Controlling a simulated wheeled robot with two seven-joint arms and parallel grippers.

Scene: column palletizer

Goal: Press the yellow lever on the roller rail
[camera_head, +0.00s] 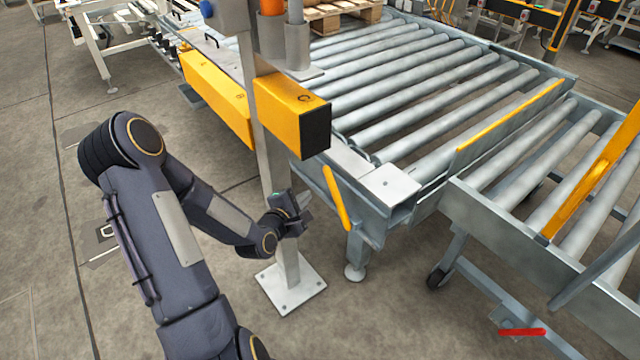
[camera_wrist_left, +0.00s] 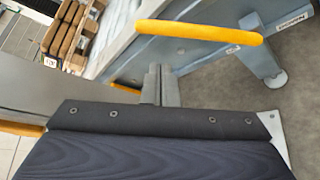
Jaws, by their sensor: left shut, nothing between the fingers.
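The yellow lever (camera_head: 337,198) is a rounded bar at the near corner of the roller rail (camera_head: 390,187), slanting down to the right. It also shows in the left wrist view (camera_wrist_left: 200,32), lying nearly level across the top middle. My left gripper (camera_head: 303,201) is shut and empty, a little to the left of the lever in the head view. In the left wrist view the closed fingers (camera_wrist_left: 160,85) point toward the lever, with a visible gap between them. My right gripper is not in view.
A grey post (camera_head: 270,150) with a yellow box (camera_head: 291,112) stands close beside my left forearm. Its foot plate (camera_head: 290,288) is on the floor. A roller cart (camera_head: 470,215) with a yellow bar stands at the right. A wooden pallet (camera_head: 335,12) is at the back.

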